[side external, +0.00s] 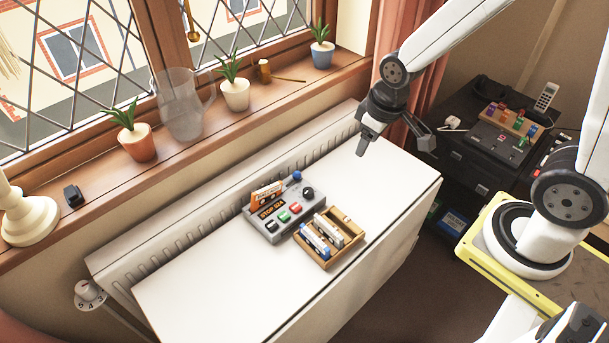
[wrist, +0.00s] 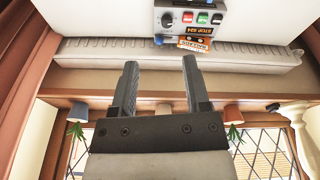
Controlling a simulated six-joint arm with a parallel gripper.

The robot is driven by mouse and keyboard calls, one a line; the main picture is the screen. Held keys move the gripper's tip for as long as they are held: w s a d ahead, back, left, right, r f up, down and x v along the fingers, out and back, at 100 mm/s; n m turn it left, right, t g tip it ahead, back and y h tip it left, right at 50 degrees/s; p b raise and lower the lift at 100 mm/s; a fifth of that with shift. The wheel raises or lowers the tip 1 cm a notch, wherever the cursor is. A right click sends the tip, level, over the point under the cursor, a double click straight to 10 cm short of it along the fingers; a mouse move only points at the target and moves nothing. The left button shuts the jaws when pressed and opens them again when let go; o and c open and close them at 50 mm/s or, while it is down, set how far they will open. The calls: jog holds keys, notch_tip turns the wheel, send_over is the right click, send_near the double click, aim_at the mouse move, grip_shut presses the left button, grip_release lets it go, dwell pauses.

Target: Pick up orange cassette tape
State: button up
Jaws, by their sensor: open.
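The orange cassette tape (side external: 268,195) stands upright at the back of a grey control box (side external: 258,223) on the white tabletop. In the wrist view the orange cassette tape (wrist: 195,45) shows at the top, beside the grey box (wrist: 178,19). My gripper (side external: 391,146) is open and empty, above the table's far right end, well to the right of the cassette and apart from it. In the wrist view my gripper's two fingers (wrist: 160,75) are spread, with the radiator behind them.
A wooden tray (side external: 353,239) with several cassettes sits right of the box. A radiator (side external: 190,230) runs behind the table. The windowsill holds potted plants (side external: 235,94) and a glass jug (side external: 182,108). The left part of the white tabletop (side external: 205,290) is clear.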

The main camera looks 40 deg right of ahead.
jog(key=w+a+f+n+g, duration=0.1)
jog(key=w+a+f+n, duration=0.1)
jog(key=w+f+n, duration=0.3)
jog(key=w+a+f+n, duration=0.1)
jog(key=w+a+n, duration=0.2)
jog(key=w, duration=0.5)
jog(key=n+g, duration=0.1)
jog(key=n, duration=0.6)
send_over(265, 188)
jog(key=f, duration=1)
jog(key=shift+s+d+f, duration=0.15)
jog(key=shift+s+d, duration=0.1)
jog(key=shift+d, duration=0.05)
jog(key=shift+w+a+f+n, duration=0.25)
jog(key=shift+f+n, duration=0.2)
jog(key=shift+n, duration=0.15)
jog(key=shift+f, duration=0.15)
jog(key=shift+f, duration=1.15)
jog(key=shift+f, duration=0.1)
jog(key=shift+s+f, duration=0.1)
jog(key=shift+f, duration=2.4)
jog(key=shift+f, duration=0.25)
